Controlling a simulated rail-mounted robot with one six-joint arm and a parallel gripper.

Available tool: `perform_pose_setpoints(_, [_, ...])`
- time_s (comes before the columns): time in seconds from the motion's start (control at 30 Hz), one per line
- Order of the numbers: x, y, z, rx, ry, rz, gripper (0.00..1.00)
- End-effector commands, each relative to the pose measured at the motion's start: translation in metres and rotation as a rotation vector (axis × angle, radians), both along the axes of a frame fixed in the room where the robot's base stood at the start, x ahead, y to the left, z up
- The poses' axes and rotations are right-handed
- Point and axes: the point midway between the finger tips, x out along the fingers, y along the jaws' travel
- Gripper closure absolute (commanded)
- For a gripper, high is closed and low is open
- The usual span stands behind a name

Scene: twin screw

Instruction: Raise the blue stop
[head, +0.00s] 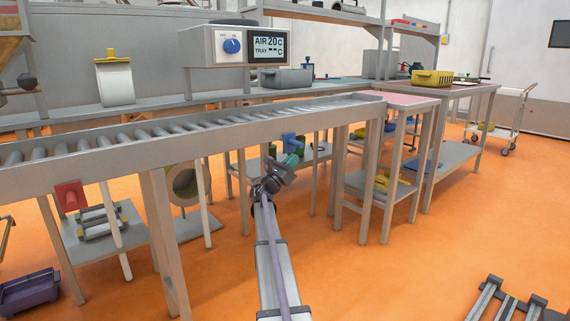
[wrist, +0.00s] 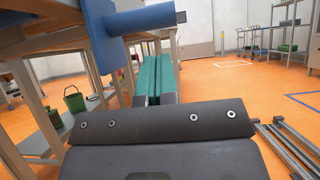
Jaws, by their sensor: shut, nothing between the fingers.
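The blue stop (head: 292,138) hangs at the side of the roller conveyor, near its right end. In the wrist view the blue stop (wrist: 150,18) is large at the top, with an upright flat part and a rounded bar reaching right. My gripper (head: 293,159) is just below the stop in the head view. In the wrist view my gripper (wrist: 152,62) shows two long green fingers, shut together and empty. The bar crosses the picture above the fingers. I cannot tell whether they touch it.
The roller conveyor (head: 150,154) runs across the head view above my gripper. A red stop (head: 70,196) hangs at its left part. A small pink-topped table (head: 405,99) stands to the right. Metal rails (head: 490,298) lie at the lower right. Orange floor between is clear.

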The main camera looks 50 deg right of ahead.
Motion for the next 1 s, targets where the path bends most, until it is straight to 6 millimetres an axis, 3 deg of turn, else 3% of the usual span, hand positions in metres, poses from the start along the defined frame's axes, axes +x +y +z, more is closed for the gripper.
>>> perform_pose_setpoints(0.03, [0.000, -0.001, 0.017, 0.000, 0.000, 0.000, 1.00])
perform_pose_setpoints(0.1, [-0.001, -0.003, 0.022, 0.000, 0.000, 0.000, 1.00])
perform_pose_setpoints(0.57, [-0.001, -0.004, 0.025, 0.000, 0.000, 0.000, 1.00])
perform_pose_setpoints(0.83, [-0.001, -0.004, 0.071, 0.000, 0.000, 0.000, 1.00])
perform_pose_setpoints(1.0, [-0.001, -0.004, 0.070, 0.000, 0.001, -0.001, 1.00])
